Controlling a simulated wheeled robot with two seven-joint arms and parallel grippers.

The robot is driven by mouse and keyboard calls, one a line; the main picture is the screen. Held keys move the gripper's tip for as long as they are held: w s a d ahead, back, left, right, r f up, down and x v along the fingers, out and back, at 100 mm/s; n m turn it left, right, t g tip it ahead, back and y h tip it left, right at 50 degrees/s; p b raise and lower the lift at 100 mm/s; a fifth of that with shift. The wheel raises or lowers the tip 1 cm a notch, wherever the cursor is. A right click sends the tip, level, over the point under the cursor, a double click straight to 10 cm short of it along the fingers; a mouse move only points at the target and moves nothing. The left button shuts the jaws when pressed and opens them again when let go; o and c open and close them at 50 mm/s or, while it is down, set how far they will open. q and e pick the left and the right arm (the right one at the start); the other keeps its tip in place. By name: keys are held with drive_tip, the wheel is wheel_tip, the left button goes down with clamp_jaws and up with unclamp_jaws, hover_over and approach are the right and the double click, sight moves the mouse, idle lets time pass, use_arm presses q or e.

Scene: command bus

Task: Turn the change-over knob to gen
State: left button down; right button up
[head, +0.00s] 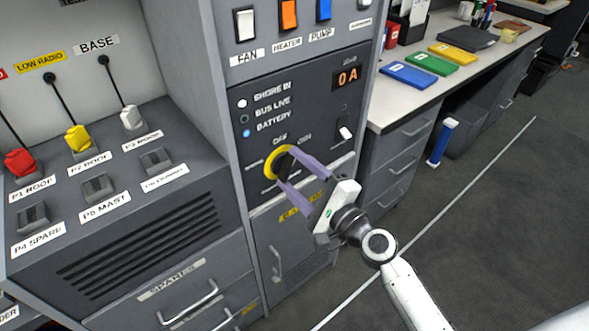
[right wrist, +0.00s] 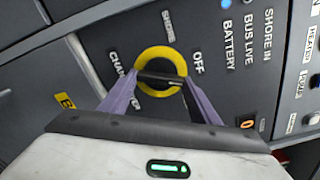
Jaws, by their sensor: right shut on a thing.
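The change-over knob (head: 270,165) has a yellow ring and a black grip, low on the dark power panel (head: 255,130). It also shows in the right wrist view (right wrist: 152,55), where "SHORE" and "OFF" are readable beside it. No "GEN" label is readable; part of the surround is hidden behind my gripper. My right gripper (head: 283,168) has its purple fingers on either side of the knob's black grip and is shut on it. In the right wrist view the fingertips (right wrist: 161,80) meet the grip's two ends. My left gripper is not in view.
Fan, heater and pump switches (head: 288,15) sit above, with a "0A" display (head: 347,77). A white-tipped toggle (head: 345,132) is right of the knob.

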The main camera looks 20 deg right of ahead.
drive_tip(key=m+p, duration=0.1)
drive_tip(key=m, duration=0.5)
drive_tip(key=shift+a+f+m+p, duration=0.1)
drive_tip(key=shift+m+p, duration=0.2)
drive_tip(key=shift+p, duration=0.05)
idle(0.5)
drive_tip(key=o, duration=1)
drive_tip(key=shift+o, duration=0.2)
drive_tip(key=b+v, duration=0.1)
drive_tip(key=v, duration=0.9)
drive_tip(key=shift+s+b, duration=0.2)
drive_tip(key=shift+b, duration=0.2)
